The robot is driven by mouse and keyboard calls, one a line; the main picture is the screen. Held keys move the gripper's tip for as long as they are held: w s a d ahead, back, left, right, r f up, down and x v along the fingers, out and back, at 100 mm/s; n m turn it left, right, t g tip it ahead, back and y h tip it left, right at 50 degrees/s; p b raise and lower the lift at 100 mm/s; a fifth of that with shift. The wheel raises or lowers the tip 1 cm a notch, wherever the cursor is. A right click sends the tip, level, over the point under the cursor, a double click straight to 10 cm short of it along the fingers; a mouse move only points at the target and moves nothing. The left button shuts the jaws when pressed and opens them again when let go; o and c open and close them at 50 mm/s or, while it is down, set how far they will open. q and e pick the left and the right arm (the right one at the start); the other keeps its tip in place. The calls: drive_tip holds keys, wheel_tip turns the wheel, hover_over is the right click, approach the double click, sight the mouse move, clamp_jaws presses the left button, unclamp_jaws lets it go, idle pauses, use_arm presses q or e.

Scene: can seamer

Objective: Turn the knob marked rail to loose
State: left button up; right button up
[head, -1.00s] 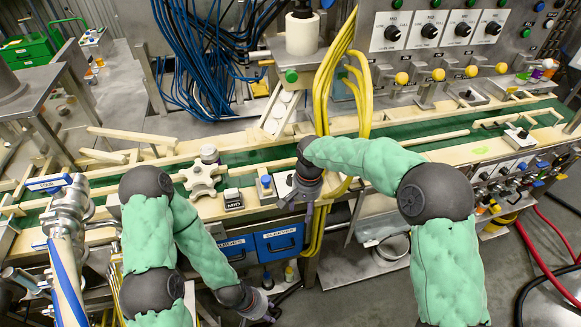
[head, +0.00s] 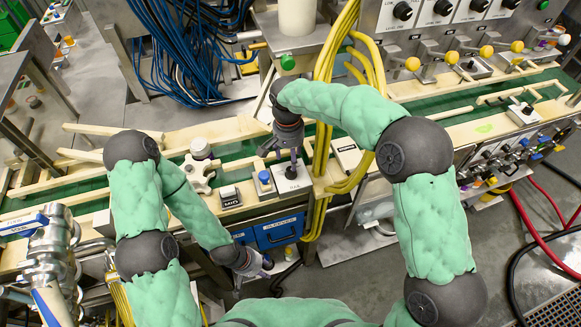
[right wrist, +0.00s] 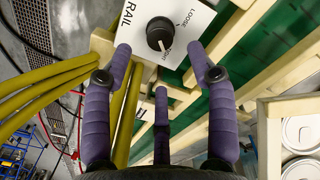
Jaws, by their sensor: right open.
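The rail knob (right wrist: 160,34) is black and round on a white plate in the right wrist view. The plate carries the words RAIL and LOOSE, and a partly hidden word below the knob. The knob's white pointer line aims down toward that hidden word, not at LOOSE. In the head view the white plate (head: 293,183) lies on the conveyor's front edge. My right gripper (head: 284,160) is just above it. Its purple fingers (right wrist: 160,62) are spread and empty, apart from the knob. My left gripper (head: 262,266) hangs low before the blue drawers; its jaws are too small to read.
Yellow cables (head: 326,95) run down just right of the plate. A blue button (head: 264,178), a black-and-white block (head: 230,196) and a white star-shaped handwheel (head: 197,177) stand to its left. The green conveyor belt (head: 240,152) runs behind between pale rails.

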sight(291, 172)
wheel_tip(291, 172, down, 7)
drive_tip(key=shift+d+f+b, duration=0.1)
drive_tip(key=shift+b, duration=0.2)
drive_tip(key=shift+c, duration=0.3)
drive_tip(key=c, duration=1.1)
